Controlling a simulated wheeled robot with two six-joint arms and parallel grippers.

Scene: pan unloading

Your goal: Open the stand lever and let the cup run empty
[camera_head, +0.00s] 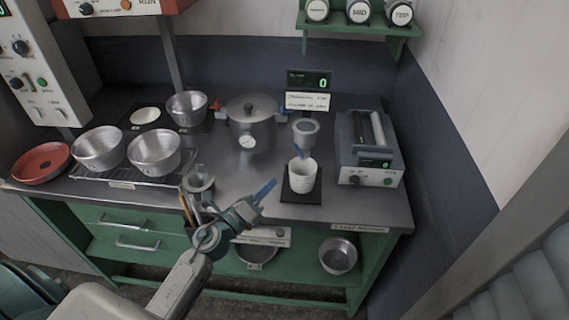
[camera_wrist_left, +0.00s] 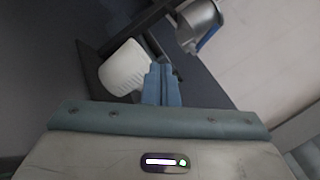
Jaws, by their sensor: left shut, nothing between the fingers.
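A small metal cup (camera_head: 306,130) sits in the stand, with a blue lever (camera_head: 300,152) under it. In the left wrist view the metal cup (camera_wrist_left: 201,22) and the blue lever (camera_wrist_left: 210,37) are at the top. A white ribbed cup (camera_head: 302,176) stands below on a black plate (camera_head: 301,197); it also shows in the left wrist view (camera_wrist_left: 124,68). My left gripper (camera_head: 267,188) is shut and empty, in front of and left of the white cup, apart from the lever. The metal cup's contents are not clear. My right gripper is out of view.
A display (camera_head: 309,81) behind the stand reads 0. A lidded pot (camera_head: 250,125) stands left of it and a grey device (camera_head: 370,150) right. Metal pans (camera_head: 154,153) sit on a rack. A tool holder (camera_head: 198,181) is near my left arm.

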